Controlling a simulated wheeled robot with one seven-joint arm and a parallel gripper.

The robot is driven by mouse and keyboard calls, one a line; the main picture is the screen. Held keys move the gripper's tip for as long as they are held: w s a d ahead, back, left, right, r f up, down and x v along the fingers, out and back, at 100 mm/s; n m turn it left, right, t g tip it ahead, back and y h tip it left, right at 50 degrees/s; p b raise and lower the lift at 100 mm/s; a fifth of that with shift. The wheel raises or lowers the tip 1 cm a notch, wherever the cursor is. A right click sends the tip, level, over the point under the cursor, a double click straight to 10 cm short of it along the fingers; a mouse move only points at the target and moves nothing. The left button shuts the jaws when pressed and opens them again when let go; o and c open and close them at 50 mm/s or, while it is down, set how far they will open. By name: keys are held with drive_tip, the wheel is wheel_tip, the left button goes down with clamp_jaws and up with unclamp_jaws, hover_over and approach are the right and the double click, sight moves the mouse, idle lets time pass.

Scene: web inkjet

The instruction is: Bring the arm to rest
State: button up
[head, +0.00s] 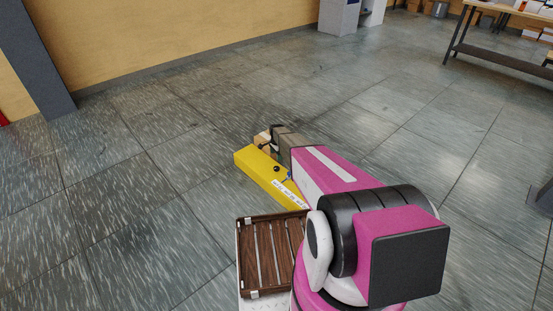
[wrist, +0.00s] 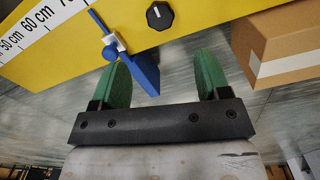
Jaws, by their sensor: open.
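My arm, magenta and black, reaches away over the floor in the head view. Its end is hard to make out at the far end of a yellow bar (head: 262,170). In the wrist view my gripper (wrist: 163,78) has two green fingers standing wide apart, with nothing held between them. A blue lever-like part (wrist: 144,70) on the yellow bar (wrist: 170,35) shows just right of the left finger, which partly overlaps it. I cannot tell whether they touch.
The yellow bar carries a centimetre scale (wrist: 35,28) and a black knob (wrist: 160,15). A cardboard box (wrist: 285,45) is close at the right in the wrist view. A brown slatted tray (head: 243,256) lies left of my arm. The tiled floor at left is clear; a table (head: 500,58) stands far right.

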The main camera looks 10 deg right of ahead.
idle(0.3)
drive_tip(key=s+r+n, duration=0.6)
drive_tip(key=s+r, duration=1)
drive_tip(key=s, duration=0.5)
drive_tip(key=s+r+n, duration=0.7)
drive_tip(key=s+r, duration=0.9)
drive_tip(key=s, duration=0.5)
drive_tip(key=shift+r+n, duration=0.3)
drive_tip(key=shift+r, duration=0.05)
drive_tip(key=shift+s+d, duration=0.1)
